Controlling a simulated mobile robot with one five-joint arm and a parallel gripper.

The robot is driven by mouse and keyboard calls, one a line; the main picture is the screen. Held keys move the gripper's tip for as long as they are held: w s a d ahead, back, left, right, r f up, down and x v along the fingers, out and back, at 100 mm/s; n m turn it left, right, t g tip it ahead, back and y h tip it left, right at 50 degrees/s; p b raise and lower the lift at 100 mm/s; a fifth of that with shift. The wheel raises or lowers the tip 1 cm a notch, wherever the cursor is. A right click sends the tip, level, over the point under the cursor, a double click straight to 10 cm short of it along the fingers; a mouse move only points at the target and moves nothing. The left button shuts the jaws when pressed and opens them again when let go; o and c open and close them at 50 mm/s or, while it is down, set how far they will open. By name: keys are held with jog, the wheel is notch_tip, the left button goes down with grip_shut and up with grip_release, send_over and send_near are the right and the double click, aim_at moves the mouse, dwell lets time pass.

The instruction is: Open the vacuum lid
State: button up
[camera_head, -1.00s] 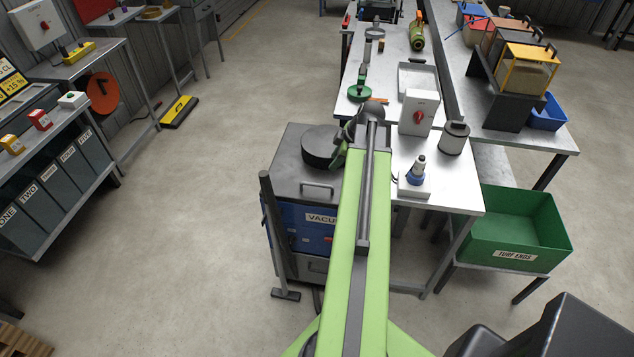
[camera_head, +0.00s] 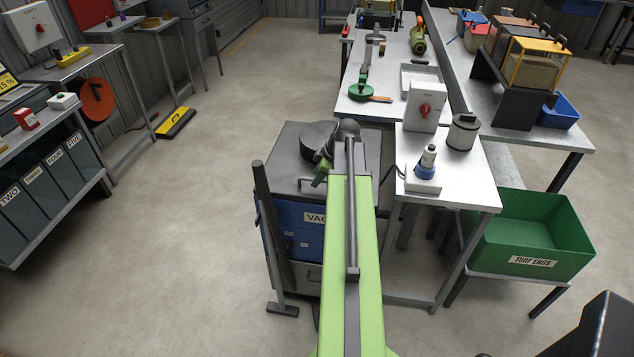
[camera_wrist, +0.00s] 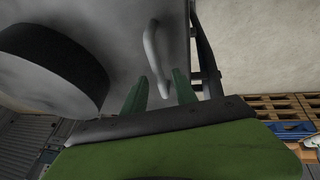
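The vacuum (camera_head: 296,235) is a blue cabinet labelled "VACU…", partly hidden by my arm. Its flat grey lid (camera_head: 285,165) lies level on top, with a round dark drum (camera_head: 316,138) on it. My gripper (camera_head: 320,180) is low over the front part of the lid. In the wrist view the lid's curved grey handle (camera_wrist: 153,50) runs down between the two green fingers of my gripper (camera_wrist: 160,88). The fingers are apart, with a gap visible on each side of the handle. Whether the fingertips touch the lid cannot be told.
A metal workbench (camera_head: 465,190) with a switch box (camera_head: 424,105) and a blue-based bottle (camera_head: 427,165) stands close on the right. A dark upright post (camera_head: 268,225) stands at the vacuum's left.

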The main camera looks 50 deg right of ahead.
grip_shut()
jog(key=shift+a, duration=0.2)
dwell(1.2)
